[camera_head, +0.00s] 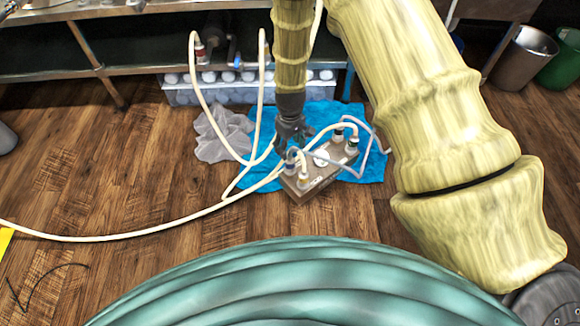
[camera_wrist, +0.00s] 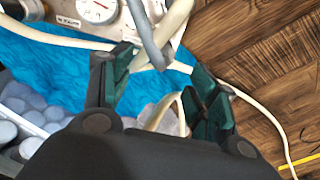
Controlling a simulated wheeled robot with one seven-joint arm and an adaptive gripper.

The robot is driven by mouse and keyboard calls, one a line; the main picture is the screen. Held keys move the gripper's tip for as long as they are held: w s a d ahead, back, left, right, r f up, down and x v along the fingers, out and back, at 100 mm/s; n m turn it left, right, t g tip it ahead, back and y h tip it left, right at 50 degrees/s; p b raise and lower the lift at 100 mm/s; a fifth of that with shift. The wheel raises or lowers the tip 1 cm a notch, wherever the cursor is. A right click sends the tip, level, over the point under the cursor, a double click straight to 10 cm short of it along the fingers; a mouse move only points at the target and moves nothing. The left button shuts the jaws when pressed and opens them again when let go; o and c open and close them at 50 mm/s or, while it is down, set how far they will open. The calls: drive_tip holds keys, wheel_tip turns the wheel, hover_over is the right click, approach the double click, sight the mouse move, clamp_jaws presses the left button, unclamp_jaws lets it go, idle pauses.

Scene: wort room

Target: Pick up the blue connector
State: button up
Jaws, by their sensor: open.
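A small metal box (camera_head: 318,178) with a round gauge stands on a blue cloth (camera_head: 262,180) on the floor. A connector with a bluish collar (camera_head: 289,167) sits at the box's left end beside a yellowish one (camera_head: 303,181). My gripper (camera_head: 288,147) points down just above that end. In the wrist view my gripper (camera_wrist: 160,84) is open, its green-padded fingers apart. A grey hose and a cream hose pass near and between the fingertips. The box with its gauge (camera_wrist: 97,9) shows at the top. I cannot make out the blue connector in the wrist view.
Darker connectors (camera_head: 352,146) with hoses stand at the box's right end. A long cream hose (camera_head: 150,234) crosses the floor to the left. A crumpled grey cloth (camera_head: 222,135) lies left. A crate of bottles (camera_head: 215,92) sits behind, under a shelf. Wood floor is free in front.

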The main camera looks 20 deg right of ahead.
sight(290, 155)
wheel_tip(290, 155, down, 6)
drive_tip(key=shift+r+b, duration=0.25)
drive_tip(key=shift+b, duration=0.9)
drive_tip(key=f+b, duration=0.4)
drive_tip(key=f, duration=0.1)
drive_tip(key=shift+a, duration=0.2)
drive_tip(key=shift+c, duration=0.3)
drive_tip(key=c, duration=1.1)
drive_tip(key=shift+r, duration=0.1)
wheel_tip(290, 155, up, 10)
drive_tip(key=p, duration=0.5)
drive_tip(key=shift+p, duration=0.3)
drive_tip(key=shift+r+p, duration=2.2)
drive_tip(key=shift+p, duration=0.15)
